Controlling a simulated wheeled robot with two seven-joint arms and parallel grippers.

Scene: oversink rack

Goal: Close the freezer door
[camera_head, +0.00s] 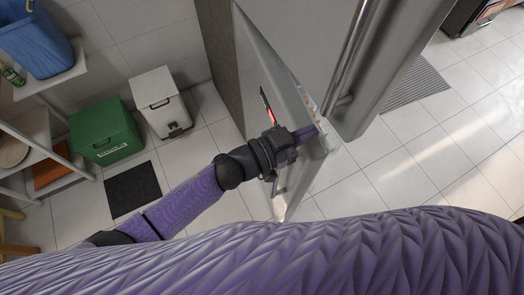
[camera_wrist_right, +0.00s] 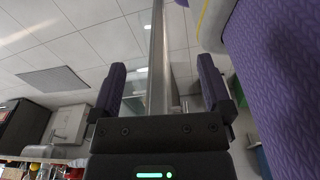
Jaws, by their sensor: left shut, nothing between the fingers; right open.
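A tall grey fridge-freezer stands at top centre in the head view. One grey door (camera_head: 262,62) has a small dark panel with a red light; another grey door (camera_head: 405,60) has a long metal handle (camera_head: 349,50). I cannot tell which is the freezer door. My left gripper (camera_head: 307,132) is shut and empty, at the lower edge of the door with the panel; contact is unclear. My right gripper (camera_wrist_right: 162,88) is open in the right wrist view, with a vertical metal bar (camera_wrist_right: 158,55) showing between its fingers. It is not visible in the head view.
A green bin (camera_head: 104,133) and a white bin (camera_head: 160,102) stand by the left wall, near a dark mat (camera_head: 132,190). A shelf with a blue tub (camera_head: 38,45) is at far left. A grey striped mat (camera_head: 415,82) lies right.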

